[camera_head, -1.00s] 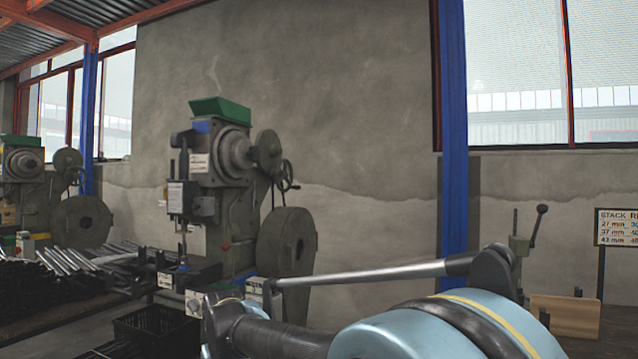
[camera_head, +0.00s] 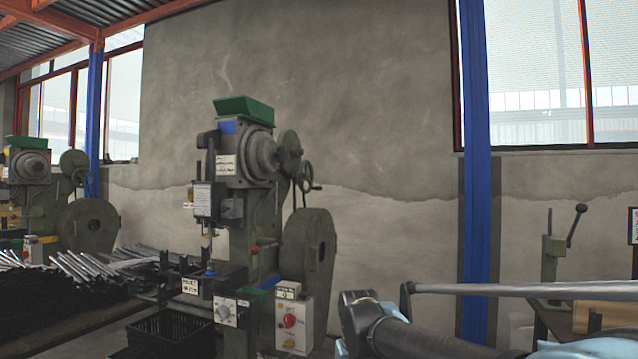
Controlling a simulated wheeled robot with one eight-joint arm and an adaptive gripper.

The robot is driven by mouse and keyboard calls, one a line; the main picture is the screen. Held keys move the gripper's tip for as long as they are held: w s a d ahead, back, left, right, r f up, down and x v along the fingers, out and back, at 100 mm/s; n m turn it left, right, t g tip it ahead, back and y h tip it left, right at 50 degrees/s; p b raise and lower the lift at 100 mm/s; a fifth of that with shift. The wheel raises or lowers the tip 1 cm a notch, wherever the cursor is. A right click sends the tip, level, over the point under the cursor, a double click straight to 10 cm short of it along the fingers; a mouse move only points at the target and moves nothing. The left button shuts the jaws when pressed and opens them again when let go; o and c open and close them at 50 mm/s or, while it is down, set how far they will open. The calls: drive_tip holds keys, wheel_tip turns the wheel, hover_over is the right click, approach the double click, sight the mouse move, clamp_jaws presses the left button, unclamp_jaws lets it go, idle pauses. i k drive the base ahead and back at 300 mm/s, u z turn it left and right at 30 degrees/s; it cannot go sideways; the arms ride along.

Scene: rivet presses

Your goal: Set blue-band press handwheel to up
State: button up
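The press with a blue band (camera_head: 228,127) under its green top tray stands left of centre. Its small dark handwheel (camera_head: 305,177) is on the upper right side of the press, seen at an angle. The wheel's crank handle sticks out to the right, slightly below the hub. Parts of my arm (camera_head: 420,338) cross the lower right, well below and to the right of the handwheel. My gripper's fingers do not show, and nothing touches the handwheel.
A control box (camera_head: 293,325) with a red button and a dial box (camera_head: 226,312) are low on the press. A similar press (camera_head: 30,180) stands at far left, with metal rods (camera_head: 85,265) between. A lever tool (camera_head: 553,255) stands right. The wall behind is bare.

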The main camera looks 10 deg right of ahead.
sight(302, 177)
drive_tip(key=z, duration=0.7)
drive_tip(key=i, duration=1.65)
drive_tip(key=u, duration=0.35)
